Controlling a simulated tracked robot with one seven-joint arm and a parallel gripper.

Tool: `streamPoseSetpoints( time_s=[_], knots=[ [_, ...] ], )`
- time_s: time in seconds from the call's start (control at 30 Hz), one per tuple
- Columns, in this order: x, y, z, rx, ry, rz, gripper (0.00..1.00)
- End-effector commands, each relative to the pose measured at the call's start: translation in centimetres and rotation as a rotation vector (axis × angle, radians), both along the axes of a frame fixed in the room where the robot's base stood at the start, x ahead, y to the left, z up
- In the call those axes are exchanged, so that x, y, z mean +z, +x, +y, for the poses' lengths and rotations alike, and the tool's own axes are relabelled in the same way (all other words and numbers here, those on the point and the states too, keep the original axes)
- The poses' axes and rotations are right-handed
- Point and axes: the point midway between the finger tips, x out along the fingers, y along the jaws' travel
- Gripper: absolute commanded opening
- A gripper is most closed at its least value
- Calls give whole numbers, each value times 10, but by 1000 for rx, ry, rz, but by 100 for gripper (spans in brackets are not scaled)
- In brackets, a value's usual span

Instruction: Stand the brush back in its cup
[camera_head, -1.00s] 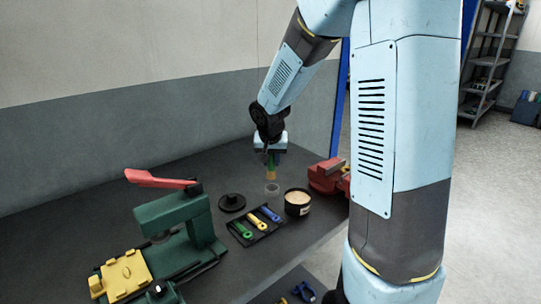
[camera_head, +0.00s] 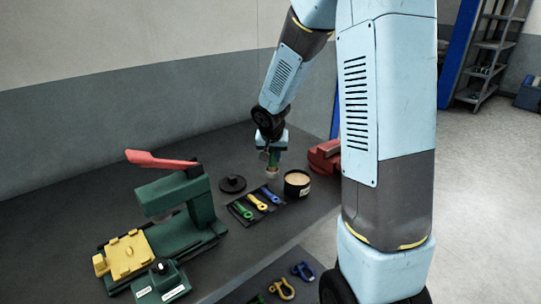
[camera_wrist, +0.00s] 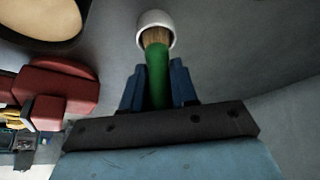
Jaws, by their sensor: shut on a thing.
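My gripper (camera_head: 272,152) is shut on the green handle of the brush (camera_wrist: 158,78), between its blue fingers (camera_wrist: 157,90). The brush hangs bristles down, close to upright in the head view. A small white cup (camera_head: 271,172) stands on the dark bench under it. In the wrist view, the tan bristles overlap the mouth of the cup (camera_wrist: 156,19). The lower bristles are hidden by the cup in the head view, so the tip appears to be at or inside the rim. I cannot tell how deep it is.
An open round tub (camera_head: 297,184) stands right of the cup, with a red vise (camera_head: 325,157) behind it. A black lid (camera_head: 232,184) and a tray of coloured tools (camera_head: 241,212) lie to the left and front. A green press (camera_head: 178,205) stands farther left.

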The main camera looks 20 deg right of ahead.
Motion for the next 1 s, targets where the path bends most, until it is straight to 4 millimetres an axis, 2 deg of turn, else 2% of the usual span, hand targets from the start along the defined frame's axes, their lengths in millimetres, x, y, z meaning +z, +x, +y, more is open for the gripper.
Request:
streamPoseSetpoints(
  time_s=[0.7, 0.73, 1.0],
  knots=[
    [-8, 0, 1, 2, 0, 0, 0],
    [-8, 0, 1, 2, 0, -1, 30],
    [-8, 0, 2, 2, 0, -1, 56]
  ],
)
